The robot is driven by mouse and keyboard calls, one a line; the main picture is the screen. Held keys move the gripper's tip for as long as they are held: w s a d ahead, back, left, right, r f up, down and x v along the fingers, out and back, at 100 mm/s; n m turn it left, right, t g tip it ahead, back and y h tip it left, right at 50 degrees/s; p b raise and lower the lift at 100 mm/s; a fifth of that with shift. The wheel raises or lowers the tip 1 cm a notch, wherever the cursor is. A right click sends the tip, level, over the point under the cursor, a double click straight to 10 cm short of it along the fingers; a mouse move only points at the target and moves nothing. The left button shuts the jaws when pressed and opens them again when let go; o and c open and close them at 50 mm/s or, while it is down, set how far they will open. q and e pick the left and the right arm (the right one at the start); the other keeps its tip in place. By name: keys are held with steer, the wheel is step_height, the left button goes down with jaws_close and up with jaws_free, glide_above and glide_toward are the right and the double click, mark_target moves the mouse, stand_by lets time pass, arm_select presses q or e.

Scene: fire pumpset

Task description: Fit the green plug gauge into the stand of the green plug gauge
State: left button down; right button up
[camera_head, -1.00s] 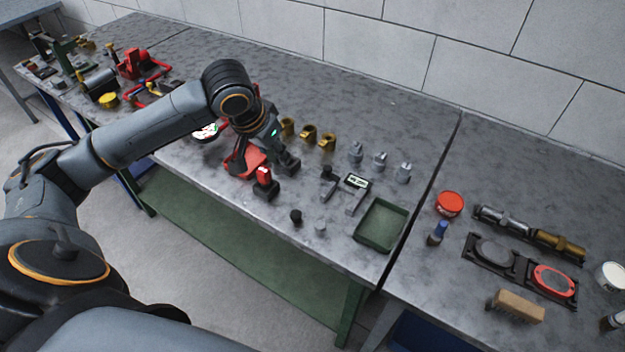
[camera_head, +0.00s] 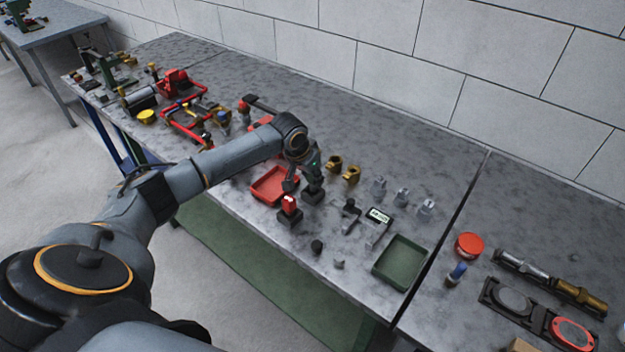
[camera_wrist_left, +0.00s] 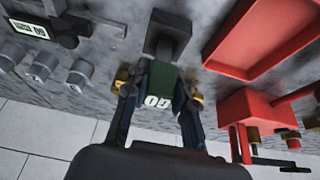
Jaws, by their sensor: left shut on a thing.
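The green plug gauge (camera_wrist_left: 160,84) is between the fingers of my left gripper (camera_wrist_left: 158,112), with a white number label facing the wrist camera. In the left wrist view its far end meets a dark block, the stand (camera_wrist_left: 167,36). I cannot tell how deep it sits in the stand. In the head view my left gripper (camera_head: 304,177) is right over the dark stand (camera_head: 313,195), and the gauge is hidden by the gripper. My right gripper is not in view.
A red tray (camera_head: 270,186) lies left of the stand, and a red gauge on a dark base (camera_head: 289,210) stands in front. Brass parts (camera_head: 343,168) and grey parts (camera_head: 402,196) are behind and to the right. A green tray (camera_head: 401,262) is near the front edge.

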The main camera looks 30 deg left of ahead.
arm_select(q)
steer(key=shift+f, duration=1.05)
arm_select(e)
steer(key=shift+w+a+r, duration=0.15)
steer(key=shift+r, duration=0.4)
arm_select(q)
steer(key=shift+s+f, duration=0.1)
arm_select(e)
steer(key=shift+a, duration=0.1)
arm_select(q)
steer(key=c, duration=1.1)
jaws_free()
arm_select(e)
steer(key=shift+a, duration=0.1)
arm_select(q)
steer(key=shift+r, duration=0.35)
steer(key=b+v, duration=0.1)
steer(key=v, duration=1)
steer(key=shift+s+r, duration=0.15)
steer(key=shift+r, duration=0.1)
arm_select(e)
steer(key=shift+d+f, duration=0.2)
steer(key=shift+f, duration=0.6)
